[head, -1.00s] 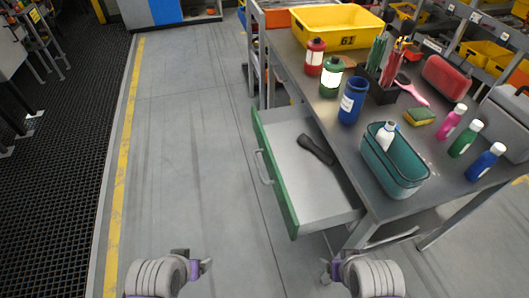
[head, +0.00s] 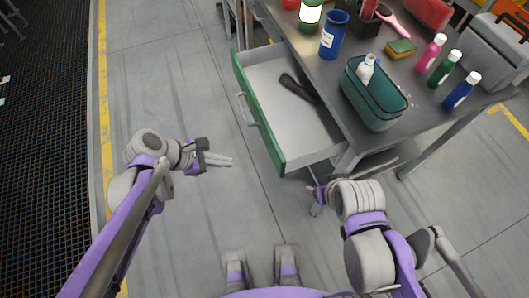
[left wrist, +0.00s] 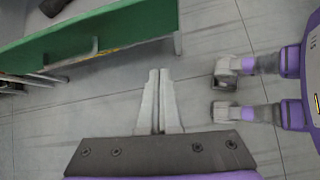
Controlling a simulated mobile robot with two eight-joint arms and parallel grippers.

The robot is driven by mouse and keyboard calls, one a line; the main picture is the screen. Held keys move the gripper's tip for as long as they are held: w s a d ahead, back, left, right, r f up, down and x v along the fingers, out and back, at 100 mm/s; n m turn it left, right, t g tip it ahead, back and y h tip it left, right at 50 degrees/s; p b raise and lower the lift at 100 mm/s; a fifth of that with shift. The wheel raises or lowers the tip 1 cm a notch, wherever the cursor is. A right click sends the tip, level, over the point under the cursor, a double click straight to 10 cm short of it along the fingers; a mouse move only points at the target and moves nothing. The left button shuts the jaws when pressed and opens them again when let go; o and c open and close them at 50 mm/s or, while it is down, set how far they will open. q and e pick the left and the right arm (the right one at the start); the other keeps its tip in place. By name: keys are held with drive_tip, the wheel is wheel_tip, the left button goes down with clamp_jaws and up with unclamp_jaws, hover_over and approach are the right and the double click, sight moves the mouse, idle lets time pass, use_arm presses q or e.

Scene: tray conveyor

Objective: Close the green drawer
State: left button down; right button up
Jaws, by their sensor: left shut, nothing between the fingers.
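The green drawer (head: 262,122) is pulled out from the workbench, with its green front facing left and a pale handle (head: 244,108) on it. A black object (head: 298,88) lies inside the drawer. My left gripper (head: 228,161) is left of the drawer front, below the handle's level in the picture, apart from it, shut and empty. In the left wrist view the shut fingers (left wrist: 160,75) point toward the floor beside the green front (left wrist: 100,35). My right gripper (head: 316,203) is below the drawer's near corner; its fingers are too small to judge.
The bench top (head: 405,125) holds a teal basket (head: 377,108) with a white bottle, a blue container (head: 333,36), a sponge (head: 399,48) and several bottles. A grey toolbox (head: 500,50) stands at the right. Floor left of the drawer is clear.

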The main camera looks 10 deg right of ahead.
use_arm(q)
drive_tip(key=w+n, duration=0.1)
drive_tip(key=n, duration=0.1)
drive_tip(key=b, duration=0.1)
approach(274, 157)
drive_tip(key=shift+h, duration=0.4)
drive_tip(key=f, duration=0.1)
drive_tip(key=d+f, duration=0.1)
drive_tip(key=f, duration=0.1)
drive_tip(key=w+d+f, duration=0.1)
drive_tip(key=f, duration=0.1)
drive_tip(key=shift+d+f, duration=0.1)
drive_tip(key=shift+f, duration=0.05)
drive_tip(key=shift+w+d, duration=0.15)
drive_tip(key=shift+d, duration=0.4)
drive_tip(key=w+d, duration=0.2)
drive_tip(key=d, duration=0.5)
drive_tip(key=w+d+b, duration=0.1)
drive_tip(key=d, duration=0.6)
drive_tip(key=w+d+b, duration=0.1)
drive_tip(key=w+d, duration=0.1)
drive_tip(key=d, duration=0.5)
drive_tip(key=shift+w+d, duration=0.25)
drive_tip(key=shift+w, duration=0.1)
drive_tip(key=shift+d, duration=0.2)
drive_tip(key=shift+w, duration=0.1)
